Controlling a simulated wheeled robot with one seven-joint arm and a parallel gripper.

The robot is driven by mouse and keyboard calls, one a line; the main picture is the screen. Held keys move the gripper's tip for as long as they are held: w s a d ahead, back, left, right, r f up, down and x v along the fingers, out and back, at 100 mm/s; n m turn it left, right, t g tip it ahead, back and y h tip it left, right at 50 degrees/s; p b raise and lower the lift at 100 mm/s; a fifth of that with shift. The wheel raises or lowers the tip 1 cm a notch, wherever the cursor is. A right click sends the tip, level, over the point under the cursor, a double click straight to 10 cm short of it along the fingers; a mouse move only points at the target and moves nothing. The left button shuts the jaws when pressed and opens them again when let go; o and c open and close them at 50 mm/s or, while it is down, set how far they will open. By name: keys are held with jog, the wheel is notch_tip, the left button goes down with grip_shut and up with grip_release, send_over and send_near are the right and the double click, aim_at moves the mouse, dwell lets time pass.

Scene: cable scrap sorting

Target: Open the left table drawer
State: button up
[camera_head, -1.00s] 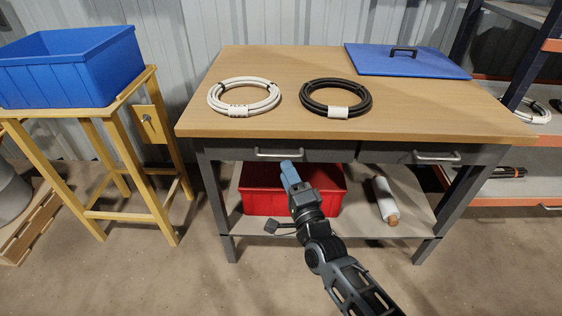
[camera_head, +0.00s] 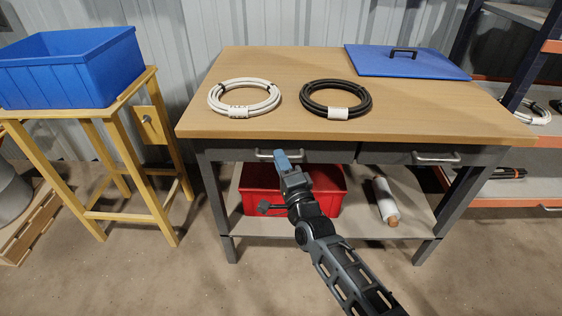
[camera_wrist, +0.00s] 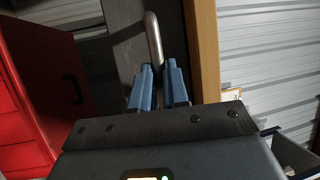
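The left table drawer (camera_head: 330,156) is shut, its grey front flush under the tabletop. Its metal bar handle (camera_head: 258,154) is partly hidden behind my gripper (camera_head: 280,156). In the wrist view the handle (camera_wrist: 153,38) runs down to between the two blue fingertips of my gripper (camera_wrist: 159,66). The fingers stand apart, one on each side of the bar. I cannot tell whether they touch it. The right drawer (camera_head: 390,156) is also shut.
A white cable coil (camera_head: 244,111), a black coil (camera_head: 336,113) and a blue lid (camera_head: 430,65) lie on the table (camera_head: 400,122). A red bin (camera_head: 262,203) and a white roll (camera_head: 386,204) are on the lower shelf. A blue bin (camera_head: 75,75) stands left.

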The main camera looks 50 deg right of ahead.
grip_shut()
jog(key=s+a+p, duration=0.2)
jog(key=s+a, duration=0.6)
jog(key=a, duration=0.3)
jog(key=s+a+p, duration=0.2)
jog(key=s+a, duration=0.7)
jog(key=a, duration=0.2)
jog(key=shift+s+a, duration=0.25)
jog(key=o, duration=0.6)
grip_release()
jog(key=shift+c, duration=0.2)
jog(key=shift+s, duration=0.1)
jog(key=b+v, duration=0.1)
jog(key=v, duration=0.6)
jog(key=shift+s+a+f, duration=0.2)
jog(key=shift+s+a, duration=0.05)
